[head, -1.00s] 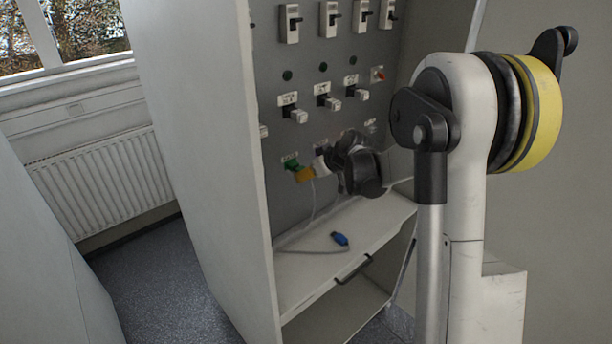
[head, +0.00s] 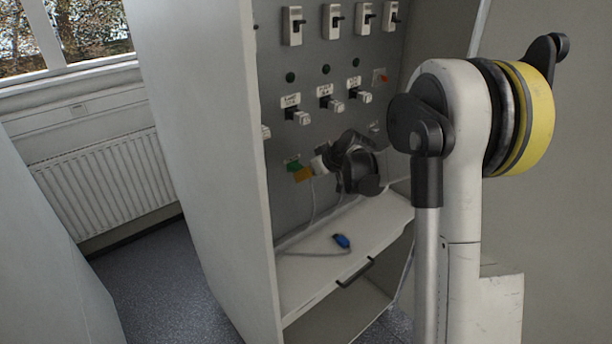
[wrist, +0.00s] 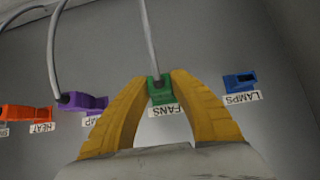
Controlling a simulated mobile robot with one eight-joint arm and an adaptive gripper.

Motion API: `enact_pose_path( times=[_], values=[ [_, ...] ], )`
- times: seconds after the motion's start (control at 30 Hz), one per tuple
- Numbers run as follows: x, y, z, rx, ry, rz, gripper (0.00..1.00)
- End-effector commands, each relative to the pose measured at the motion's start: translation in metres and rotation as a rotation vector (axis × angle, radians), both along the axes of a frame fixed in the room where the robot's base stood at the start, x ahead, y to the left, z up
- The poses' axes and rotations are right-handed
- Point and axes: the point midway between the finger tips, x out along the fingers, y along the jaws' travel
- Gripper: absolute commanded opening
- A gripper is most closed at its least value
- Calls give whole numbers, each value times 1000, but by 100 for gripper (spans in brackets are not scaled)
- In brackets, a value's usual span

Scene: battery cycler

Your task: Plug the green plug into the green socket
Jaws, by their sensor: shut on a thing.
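My gripper (wrist: 161,88) has its yellow fingers shut on the green plug (wrist: 155,82), whose grey cable runs up in the wrist view. The green socket (wrist: 162,97), labelled FANS, is directly at the plug. Plug and socket look in line and close together, but I cannot tell how deep the plug sits. In the head view, green (head: 293,165) shows just beside the yellow fingertips (head: 303,174) at the panel. The rest of the plug there is hidden by my gripper.
An empty blue socket (wrist: 240,82), labelled LAMPS, is to the right. Purple (wrist: 82,101) and orange (wrist: 24,113) plugs with cables are to the left. A blue plug (head: 341,240) lies on the shelf (head: 310,267). The cabinet's side wall (head: 205,150) stands left of my gripper.

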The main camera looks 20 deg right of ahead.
Motion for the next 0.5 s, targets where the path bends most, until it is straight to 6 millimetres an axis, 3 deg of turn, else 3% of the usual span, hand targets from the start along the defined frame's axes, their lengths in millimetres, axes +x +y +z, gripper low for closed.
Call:
enact_pose_path(
  times=[0.1, 0.13, 0.2, 0.5],
  values=[
    [0, 0, 0, 0, 1, 0, 1],
    [-1, 0, 0, 0, 1, 0, 34],
    [-1, 0, 0, 0, 1, 0, 48],
    [-2, -1, 1, 0, 1, 0, 48]
  ],
)
